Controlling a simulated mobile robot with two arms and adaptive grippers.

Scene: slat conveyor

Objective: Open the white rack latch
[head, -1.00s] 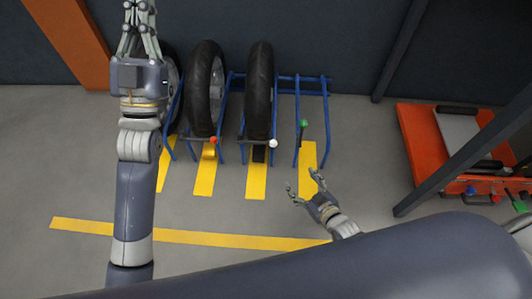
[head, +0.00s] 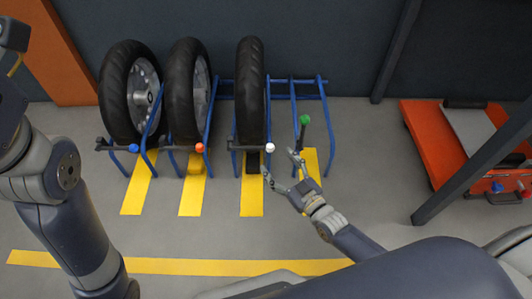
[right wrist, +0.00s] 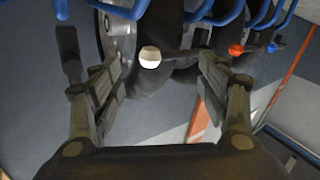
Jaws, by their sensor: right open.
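The white rack latch has a white knob (head: 270,148) on a dark bar lying across the front of the third wheel's bay. In the right wrist view the white knob (right wrist: 150,57) shows between my two spread fingers, its bar running to the right. My right gripper (head: 282,167) is open and empty, just in front of and below the white knob. Its fingers (right wrist: 158,70) frame the knob with a gap on both sides; contact does not show. My left arm comes in at the left edge; its gripper is outside the picture.
Blue (head: 133,148) and orange (head: 200,148) knobs mark the other latches across wheels. A green-knobbed latch (head: 305,120) stands raised at an empty bay, close to my right gripper. Dark tyres (head: 250,90) stand in the blue rack. A red cart (head: 425,140) and dark post are at right.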

